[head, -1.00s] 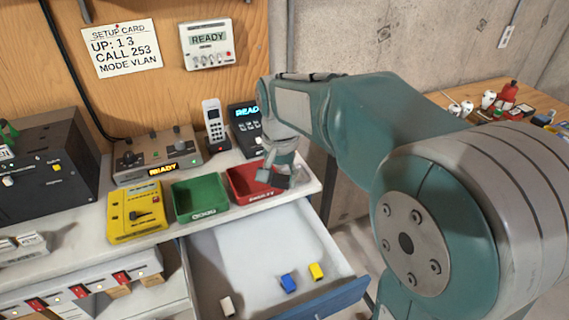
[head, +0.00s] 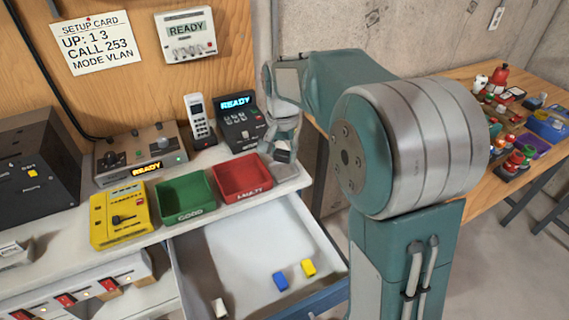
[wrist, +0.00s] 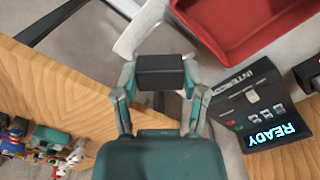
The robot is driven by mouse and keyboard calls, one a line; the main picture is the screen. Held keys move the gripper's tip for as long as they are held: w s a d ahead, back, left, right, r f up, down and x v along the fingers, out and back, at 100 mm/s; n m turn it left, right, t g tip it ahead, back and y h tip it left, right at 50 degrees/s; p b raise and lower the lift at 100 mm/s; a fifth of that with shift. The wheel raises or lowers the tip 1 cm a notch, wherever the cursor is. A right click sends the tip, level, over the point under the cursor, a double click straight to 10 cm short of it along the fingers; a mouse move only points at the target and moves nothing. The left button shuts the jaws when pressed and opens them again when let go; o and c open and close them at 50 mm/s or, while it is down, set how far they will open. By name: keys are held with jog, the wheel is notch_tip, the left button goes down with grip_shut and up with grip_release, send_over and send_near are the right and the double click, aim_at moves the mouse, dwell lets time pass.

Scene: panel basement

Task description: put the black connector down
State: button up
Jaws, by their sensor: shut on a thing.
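The black connector (wrist: 160,71) is held between the two fingers of my gripper (wrist: 159,84) in the wrist view. In the head view my gripper (head: 283,152) is at the right end of the white bench, just right of the red FAULTY tray (head: 243,194); the connector is hard to make out there. In the wrist view the red tray (wrist: 235,55) lies beyond and right of the connector, apart from it.
A green GOOD tray (head: 184,212) stands left of the red one. The open drawer (head: 240,250) below holds blue, yellow and white connectors. An intercom (head: 238,122) stands behind the red tray. A cluttered wooden table (head: 462,172) is at right.

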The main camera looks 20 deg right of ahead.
aim_at(284, 171)
jog(key=w+f, duration=0.2)
jog(key=f, duration=0.1)
jog(key=shift+w+d, duration=0.15)
jog(key=shift+d, duration=0.25)
jog(key=shift+w+d+f, duration=0.1)
jog(key=shift+w+f, duration=0.05)
jog(key=shift+f, duration=1.55)
jog(key=o, duration=0.9)
jog(key=shift+f, duration=0.1)
jog(key=shift+c, duration=0.2)
